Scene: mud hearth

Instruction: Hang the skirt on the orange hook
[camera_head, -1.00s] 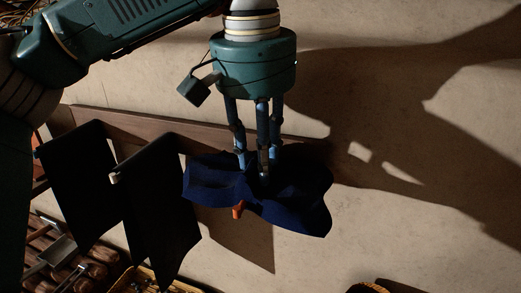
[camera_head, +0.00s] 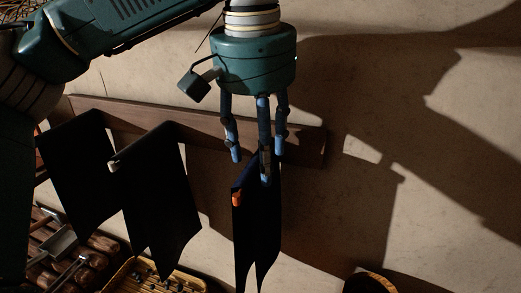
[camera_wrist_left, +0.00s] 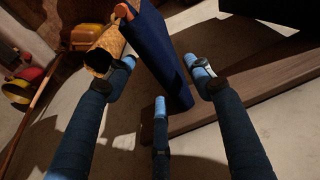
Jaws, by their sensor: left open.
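The dark blue skirt (camera_head: 262,225) hangs down in narrow folds from the orange hook (camera_head: 236,199), whose tip sticks out at the skirt's upper left edge. My left gripper (camera_head: 256,163) is open just above the skirt's top, its fingers pointing down; one finger overlaps the cloth in the picture, and I cannot tell if it touches. In the left wrist view the skirt (camera_wrist_left: 163,52) hangs from the orange hook (camera_wrist_left: 124,11), beyond and between the spread fingers of my left gripper (camera_wrist_left: 163,85). My right gripper is not in view.
A wooden board (camera_head: 205,122) runs along the wall. Two dark cloths (camera_head: 75,175) (camera_head: 160,200) hang left of the skirt. Below stand a wicker basket (camera_head: 125,272) and wooden items with metal tools (camera_head: 60,243). A round rim (camera_head: 370,284) shows at the bottom. The wall at right is clear.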

